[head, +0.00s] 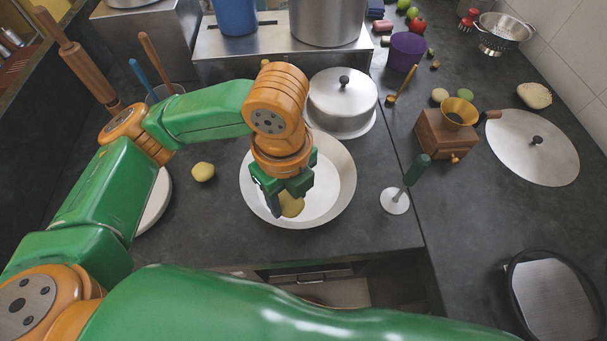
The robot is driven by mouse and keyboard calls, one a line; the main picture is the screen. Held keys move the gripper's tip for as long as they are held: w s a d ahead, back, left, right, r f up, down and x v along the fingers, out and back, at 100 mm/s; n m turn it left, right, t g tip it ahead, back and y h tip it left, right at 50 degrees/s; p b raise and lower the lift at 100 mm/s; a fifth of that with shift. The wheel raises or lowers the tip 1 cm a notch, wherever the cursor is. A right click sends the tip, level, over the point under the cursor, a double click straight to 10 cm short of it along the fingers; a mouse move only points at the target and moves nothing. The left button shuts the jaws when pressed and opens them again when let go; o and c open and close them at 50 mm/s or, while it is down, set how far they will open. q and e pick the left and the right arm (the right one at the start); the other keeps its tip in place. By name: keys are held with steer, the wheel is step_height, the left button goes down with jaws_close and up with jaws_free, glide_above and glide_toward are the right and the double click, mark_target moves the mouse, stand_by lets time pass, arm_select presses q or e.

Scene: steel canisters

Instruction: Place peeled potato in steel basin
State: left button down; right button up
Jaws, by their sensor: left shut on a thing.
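The steel basin (338,193) is a wide, shallow round pan with a pale inside, on the dark counter in the middle of the head view. My left gripper (284,198) points down over the basin and is shut on a yellowish peeled potato (292,206). The fingers and wrist hide part of the potato and of the basin. I cannot tell whether the potato touches the basin floor. Another yellowish potato (203,171) lies on the counter left of the basin. My right gripper is not in view.
A lidded steel pot (342,100) stands just behind the basin. A green-handled masher (407,182) stands to its right. A wooden grinder (445,133) and a large lid (530,150) are farther right. A white plate (155,205) is at left.

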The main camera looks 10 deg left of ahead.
arm_select(q)
steer(key=w+a+f, duration=0.1)
steer(key=w+f, duration=0.2)
steer(key=w+a+f, duration=0.2)
steer(key=w+f, duration=0.1)
steer(key=w, duration=0.1)
steer(key=w+a+f, duration=0.2)
steer(key=w+f, duration=0.1)
steer(key=shift+w, duration=0.25)
steer(key=shift+f, duration=1.5)
steer(key=shift+f, duration=0.1)
steer(key=shift+c, duration=1.5)
jaws_free()
step_height(320, 180, up, 12)
